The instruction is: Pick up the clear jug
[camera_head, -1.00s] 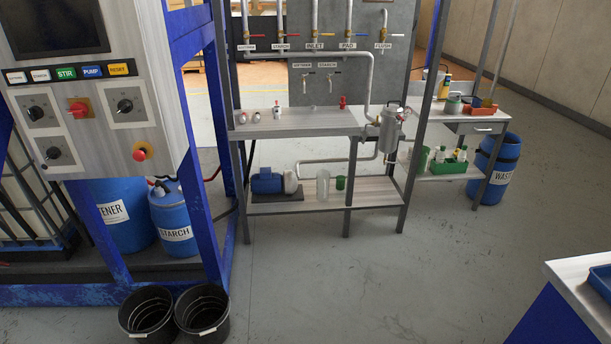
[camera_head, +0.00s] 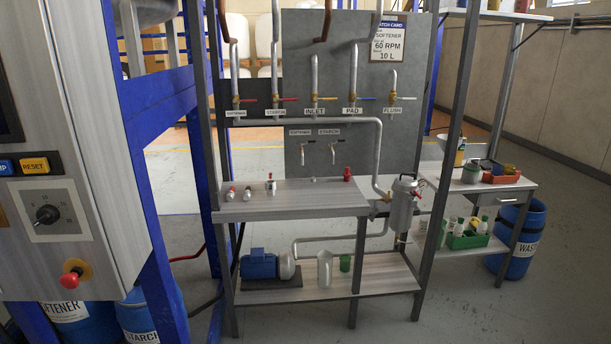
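A clear, pale cylindrical jug (camera_head: 324,268) stands upright on the lower shelf of the grey pipe bench. It is between the blue pump (camera_head: 259,265) on its left and a small green cup (camera_head: 345,263) on its right. The upper shelf is above it, and nothing covers its front. Neither of my grippers is in view.
The upper shelf (camera_head: 300,197) carries small red-topped fittings. A bench post (camera_head: 356,275) stands right of the jug. A metal filter vessel (camera_head: 403,205) hangs at the bench's right end. The control panel (camera_head: 60,200) fills the left. Floor (camera_head: 460,300) is clear at front right.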

